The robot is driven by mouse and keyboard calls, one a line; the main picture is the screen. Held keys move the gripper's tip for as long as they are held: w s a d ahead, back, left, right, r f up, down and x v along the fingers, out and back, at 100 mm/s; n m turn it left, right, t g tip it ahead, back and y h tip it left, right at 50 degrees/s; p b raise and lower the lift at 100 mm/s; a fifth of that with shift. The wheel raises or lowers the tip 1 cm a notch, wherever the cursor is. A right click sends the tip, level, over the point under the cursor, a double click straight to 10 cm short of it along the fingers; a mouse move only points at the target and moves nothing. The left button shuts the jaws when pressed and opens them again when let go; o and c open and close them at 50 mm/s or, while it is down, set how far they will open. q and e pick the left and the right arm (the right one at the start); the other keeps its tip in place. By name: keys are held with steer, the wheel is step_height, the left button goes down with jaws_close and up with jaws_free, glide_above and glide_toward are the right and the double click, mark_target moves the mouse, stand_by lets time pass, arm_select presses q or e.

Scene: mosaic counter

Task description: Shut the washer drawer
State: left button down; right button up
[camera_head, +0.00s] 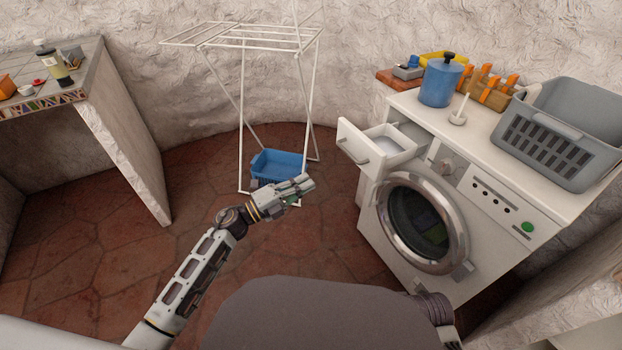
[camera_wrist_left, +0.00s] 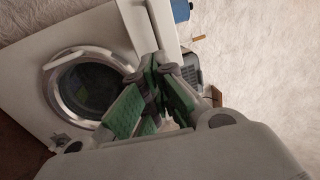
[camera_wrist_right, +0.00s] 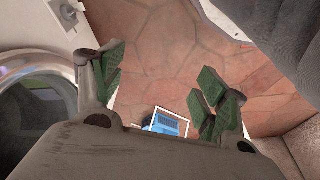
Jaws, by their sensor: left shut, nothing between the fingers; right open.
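The white washer drawer (camera_head: 375,148) stands pulled out at the upper left of the washer (camera_head: 440,215), with its handle on the front panel. My left gripper (camera_head: 306,184) is shut and empty, left of the drawer and apart from it in the head view. In the left wrist view its green finger pads (camera_wrist_left: 155,92) are close together in front of the washer, hiding part of it. My right gripper (camera_wrist_right: 160,72) is open and empty in the right wrist view, with floor between its fingers. It cannot be made out in the head view. The round washer door (camera_head: 422,222) is closed.
On the washer top stand a blue canister (camera_head: 441,82), a white holder (camera_head: 458,112) and a grey laundry basket (camera_head: 560,135). A white drying rack (camera_head: 241,120) with a blue basin (camera_head: 277,164) stands behind my left gripper. Tiled floor is clear between rack and washer.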

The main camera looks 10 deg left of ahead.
arm_select(q)
steer(key=b+x, duration=0.2)
steer(key=x, duration=1.1)
arm_select(e)
steer(key=shift+a+r+t, duration=0.15)
steer(key=shift+r, duration=0.6)
steer(key=shift+a+r+t, duration=0.1)
steer(key=shift+r+t, duration=0.05)
steer(key=shift+r, duration=0.6)
arm_select(q)
steer(key=shift+d, duration=0.1)
arm_select(e)
steer(key=shift+f, duration=0.1)
arm_select(q)
steer(key=shift+w+d, duration=0.1)
